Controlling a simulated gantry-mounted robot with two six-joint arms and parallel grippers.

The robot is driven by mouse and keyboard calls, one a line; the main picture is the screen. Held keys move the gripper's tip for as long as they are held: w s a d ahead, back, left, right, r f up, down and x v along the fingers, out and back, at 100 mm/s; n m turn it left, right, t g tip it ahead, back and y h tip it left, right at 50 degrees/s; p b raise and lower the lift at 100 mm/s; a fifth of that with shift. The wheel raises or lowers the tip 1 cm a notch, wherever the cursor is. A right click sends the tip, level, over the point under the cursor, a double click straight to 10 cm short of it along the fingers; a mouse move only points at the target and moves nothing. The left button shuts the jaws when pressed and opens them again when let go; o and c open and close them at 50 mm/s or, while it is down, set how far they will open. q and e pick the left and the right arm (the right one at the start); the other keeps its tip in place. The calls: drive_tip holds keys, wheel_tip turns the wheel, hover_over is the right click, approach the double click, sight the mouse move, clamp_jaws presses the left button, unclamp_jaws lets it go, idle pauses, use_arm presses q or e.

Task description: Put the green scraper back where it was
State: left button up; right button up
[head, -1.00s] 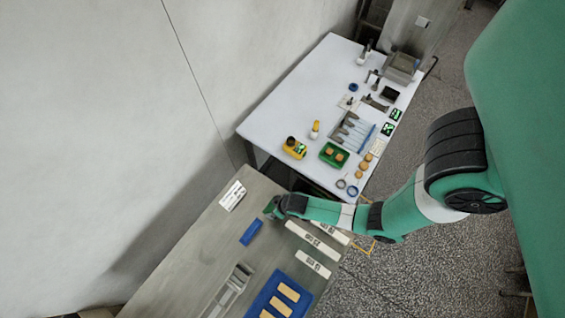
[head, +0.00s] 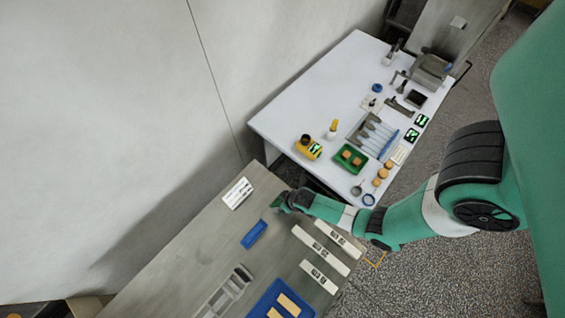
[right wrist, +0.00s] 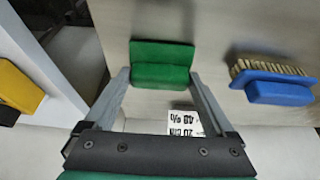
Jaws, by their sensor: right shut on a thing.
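The green scraper (right wrist: 163,66) is between the two fingers of my right gripper (right wrist: 162,82) in the right wrist view, and the fingers are shut on it. In the head view my right gripper (head: 279,204) is over the far end of the grey-brown table, and the scraper is hard to tell from the green arm there. From the wrist view I cannot tell whether the scraper touches the table. My left gripper is not in view.
A blue brush (right wrist: 278,88) lies beside the scraper; it also shows in the head view (head: 254,234). A white printed card (head: 237,193) lies near the wall edge. White labelled strips (head: 325,248) and a blue tray (head: 262,303) are nearer. A white table (head: 300,92) stands beyond.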

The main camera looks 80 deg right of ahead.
drive_tip(key=shift+f, duration=0.15)
drive_tip(key=o, duration=1)
drive_tip(key=shift+r, duration=0.25)
drive_tip(key=p+v, duration=0.7)
drive_tip(key=v, duration=0.5)
drive_tip(key=shift+f, duration=0.1)
